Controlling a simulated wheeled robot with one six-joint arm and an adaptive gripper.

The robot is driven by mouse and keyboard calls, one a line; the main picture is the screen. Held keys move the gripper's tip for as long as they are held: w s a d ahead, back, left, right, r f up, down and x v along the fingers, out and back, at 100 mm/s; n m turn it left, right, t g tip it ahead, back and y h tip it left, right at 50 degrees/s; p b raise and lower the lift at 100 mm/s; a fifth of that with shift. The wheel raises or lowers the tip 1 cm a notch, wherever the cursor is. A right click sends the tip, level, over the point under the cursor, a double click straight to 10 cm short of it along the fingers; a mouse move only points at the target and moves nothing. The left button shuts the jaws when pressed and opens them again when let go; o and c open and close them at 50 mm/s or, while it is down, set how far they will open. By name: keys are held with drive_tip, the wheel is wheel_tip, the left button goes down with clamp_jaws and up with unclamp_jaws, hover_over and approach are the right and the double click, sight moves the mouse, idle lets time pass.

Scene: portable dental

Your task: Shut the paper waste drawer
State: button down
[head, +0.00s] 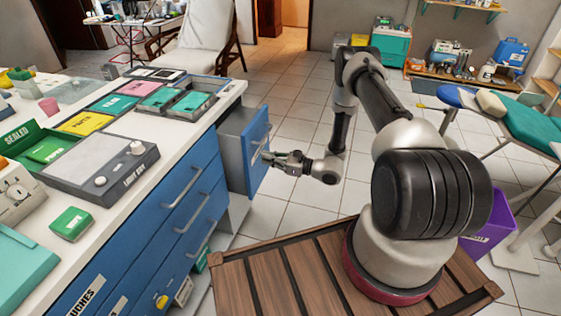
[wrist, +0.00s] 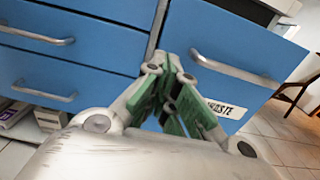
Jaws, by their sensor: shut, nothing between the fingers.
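The paper waste drawer (head: 257,140) stands pulled out at the far end of the blue cabinet, with its grey side wall showing in the head view. Its blue front also shows at the right in the wrist view (wrist: 225,38), with a metal handle and a white label ending in "WASTE", partly hidden by a finger. My gripper (head: 268,157) is shut and empty, close to the drawer's front. In the wrist view its green-padded fingers (wrist: 168,62) come together left of the handle. I cannot tell whether they touch the front.
Other blue drawers (head: 165,195) with metal handles line the cabinet beside it. The white counter (head: 215,98) above holds trays and a light box (head: 90,165). Tiled floor (head: 295,205) is free in front of the drawer. A purple bin (head: 490,228) stands at the right.

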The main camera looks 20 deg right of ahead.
approach(229, 149)
drive_tip(key=shift+s+d, duration=0.35)
drive_tip(key=shift+s, duration=0.05)
drive_tip(key=x, duration=1)
drive_tip(key=shift+w+a, duration=0.15)
drive_tip(key=shift+a, duration=0.15)
drive_tip(key=shift+w+a+r, duration=0.15)
